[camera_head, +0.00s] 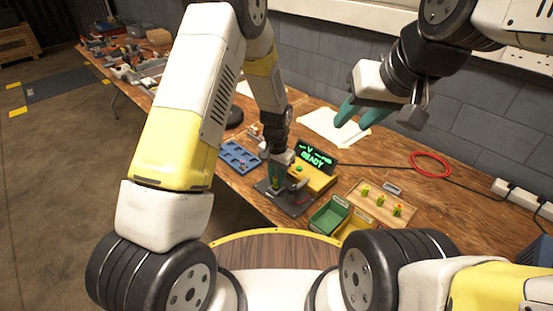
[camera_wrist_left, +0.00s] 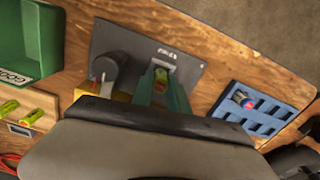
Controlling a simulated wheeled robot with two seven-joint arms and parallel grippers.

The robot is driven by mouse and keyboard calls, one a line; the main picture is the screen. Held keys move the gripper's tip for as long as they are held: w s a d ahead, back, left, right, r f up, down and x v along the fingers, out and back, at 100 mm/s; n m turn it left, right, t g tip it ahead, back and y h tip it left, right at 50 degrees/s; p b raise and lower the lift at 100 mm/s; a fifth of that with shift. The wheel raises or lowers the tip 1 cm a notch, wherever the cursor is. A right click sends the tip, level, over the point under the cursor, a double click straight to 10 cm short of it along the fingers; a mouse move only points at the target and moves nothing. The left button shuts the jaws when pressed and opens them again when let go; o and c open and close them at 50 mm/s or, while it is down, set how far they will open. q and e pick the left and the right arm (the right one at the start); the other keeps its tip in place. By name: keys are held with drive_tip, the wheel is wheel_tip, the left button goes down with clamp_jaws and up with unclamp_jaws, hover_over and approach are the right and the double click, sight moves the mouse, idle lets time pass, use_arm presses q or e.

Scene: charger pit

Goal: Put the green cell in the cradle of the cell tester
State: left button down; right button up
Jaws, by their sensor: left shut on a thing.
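The cell tester shows in the head view as a yellow box (camera_head: 318,178) with a dark base plate and a lit green display (camera_head: 315,158) reading "READY". Its dark plate (camera_wrist_left: 200,74) also shows in the left wrist view. My left gripper (camera_head: 276,182) points down over the plate. In the left wrist view its teal fingers (camera_wrist_left: 163,88) are shut on the green cell (camera_wrist_left: 161,74), at the cradle. The fingers hide most of the cradle, so I cannot tell whether the cell is seated. My right gripper (camera_head: 354,122) is open and empty above the table.
A blue tray (camera_head: 237,153) lies left of the tester. A green bin (camera_head: 329,218), a yellow bin (camera_head: 358,228) and a wooden tray (camera_head: 377,201) with yellow-green cells are to its right. A red cable coil (camera_head: 431,165) lies further right.

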use_arm(q)
drive_tip(key=shift+f, duration=0.9)
idle(0.9)
drive_tip(key=c, duration=1.2)
unclamp_jaws()
drive_tip(key=shift+r, duration=3.5)
